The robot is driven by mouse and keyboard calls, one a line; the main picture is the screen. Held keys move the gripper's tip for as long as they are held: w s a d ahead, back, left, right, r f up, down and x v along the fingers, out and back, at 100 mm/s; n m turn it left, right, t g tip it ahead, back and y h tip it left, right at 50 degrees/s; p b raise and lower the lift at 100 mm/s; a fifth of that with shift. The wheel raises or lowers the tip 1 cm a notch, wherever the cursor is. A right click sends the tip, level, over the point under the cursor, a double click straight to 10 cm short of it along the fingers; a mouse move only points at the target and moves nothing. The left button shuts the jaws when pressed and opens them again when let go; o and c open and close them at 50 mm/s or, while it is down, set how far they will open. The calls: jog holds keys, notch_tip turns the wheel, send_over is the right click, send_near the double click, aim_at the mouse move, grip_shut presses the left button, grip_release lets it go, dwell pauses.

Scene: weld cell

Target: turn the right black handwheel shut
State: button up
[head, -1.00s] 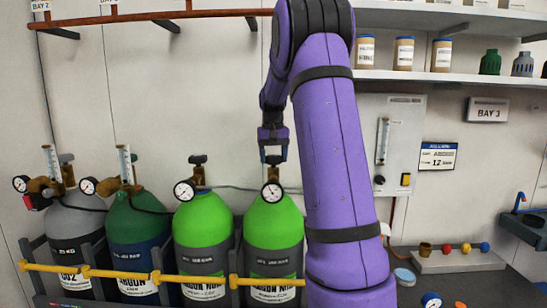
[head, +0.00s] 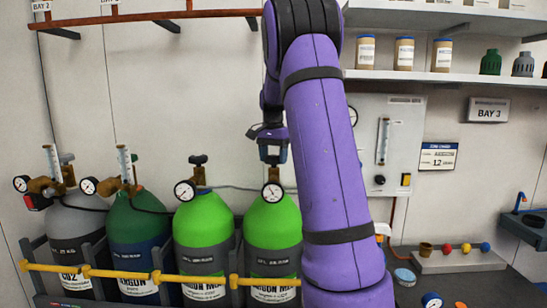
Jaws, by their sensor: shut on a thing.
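The right black handwheel (head: 273,160) sits on the brass valve of the right light green cylinder (head: 272,214). It is mostly hidden by the jaws. My gripper (head: 272,157) points down over this valve and is shut on the handwheel, with its body turned at an angle to the view. A second black handwheel (head: 198,160) stands free on the left light green cylinder (head: 203,216). A round white gauge (head: 273,192) is on the right valve, just below my gripper.
A dark green cylinder (head: 138,222) and a grey cylinder (head: 78,228) with flow tubes stand to the left. A yellow rail (head: 120,273) crosses in front. A wall panel (head: 398,130) and shelf (head: 440,77) are to the right, partly behind my arm.

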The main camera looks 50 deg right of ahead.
aim_at(273, 156)
dwell(0.5)
jog(key=o, duration=0.9)
notch_tip(273, 156, up, 11)
jog(key=shift+f, duration=0.1)
jog(key=shift+a, duration=0.1)
dwell(0.3)
jog(key=s+a+n+t, duration=0.2)
jog(key=s+a+n, duration=0.3)
jog(key=a, duration=0.6)
jog(key=s+a+n+t, duration=0.1)
jog(key=s+a+n, duration=0.2)
jog(key=s+a, duration=0.55)
jog(key=s+a+f+n, duration=0.2)
jog(key=s+a+f, duration=0.1)
jog(key=s+a, duration=0.1)
jog(key=s+a+f+n+t, duration=0.1)
jog(key=s+a+f+n, duration=0.1)
jog(key=a, duration=0.4)
jog(key=s+a+f+n+t, duration=0.1)
jog(key=s+a+f+n, duration=0.2)
jog(key=s+a, duration=0.2)
jog(key=shift+s+a+f, duration=0.3)
jog(key=shift+s+f, duration=0.1)
jog(key=shift+s, duration=0.2)
